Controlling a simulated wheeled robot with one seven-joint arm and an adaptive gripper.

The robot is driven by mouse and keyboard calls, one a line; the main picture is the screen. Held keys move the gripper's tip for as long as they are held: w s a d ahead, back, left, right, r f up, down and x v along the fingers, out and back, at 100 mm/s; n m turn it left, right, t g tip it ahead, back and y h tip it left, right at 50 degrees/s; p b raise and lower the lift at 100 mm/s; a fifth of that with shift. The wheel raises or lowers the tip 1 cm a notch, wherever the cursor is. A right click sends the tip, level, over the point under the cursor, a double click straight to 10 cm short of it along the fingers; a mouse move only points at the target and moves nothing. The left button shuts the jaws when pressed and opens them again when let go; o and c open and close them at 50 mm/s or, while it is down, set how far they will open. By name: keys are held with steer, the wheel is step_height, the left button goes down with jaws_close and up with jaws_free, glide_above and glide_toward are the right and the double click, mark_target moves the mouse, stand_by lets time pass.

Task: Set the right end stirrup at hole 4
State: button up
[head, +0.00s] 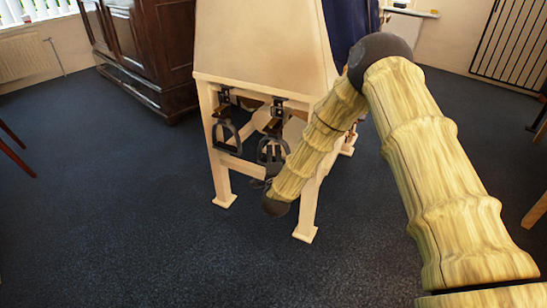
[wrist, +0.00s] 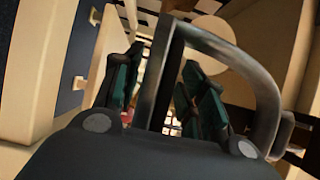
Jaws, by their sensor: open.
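Two dark stirrups hang under the front edge of the pale saddle stand in the head view. The left stirrup (head: 227,135) hangs clear. The right stirrup (head: 270,150) hangs beside my forearm, partly covered by it. In the wrist view a dark stirrup arch (wrist: 225,52) is very close, and one of its side bars runs between the fingers. My gripper (wrist: 160,78) is open, with a teal-padded finger on each side of that bar. I cannot tell whether either finger touches it. The holes cannot be made out.
The stand's legs (head: 307,208) and lower rail frame the space around the stirrups. A dark wooden cabinet (head: 150,50) stands at the back left. The dark blue carpet (head: 120,210) in front and to the left is clear.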

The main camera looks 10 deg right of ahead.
steer(key=s+a, duration=0.2)
steer(key=s, duration=1)
steer(key=shift+d, duration=0.1)
stand_by(0.6)
steer(key=s+d+f+n+g+y+p, duration=0.1)
steer(key=s+f+n+g+y+p, duration=0.15)
steer(key=s+f+n+g, duration=1.1)
steer(key=s+d+f+n+g, duration=0.1)
steer(key=s+d+f+n, duration=0.15)
steer(key=s, duration=0.85)
steer(key=s+d+f+n+g, duration=0.1)
steer(key=s+d+f+g, duration=0.2)
steer(key=s, duration=0.8)
steer(key=s+d+f+n, duration=0.2)
steer(key=s+f, duration=0.3)
steer(key=s, duration=0.6)
step_height(320, 180, up, 38)
steer(key=p, duration=3.8)
steer(key=shift+w+r+p, duration=0.15)
steer(key=shift+w+p, duration=0.15)
steer(key=shift+w, duration=0.05)
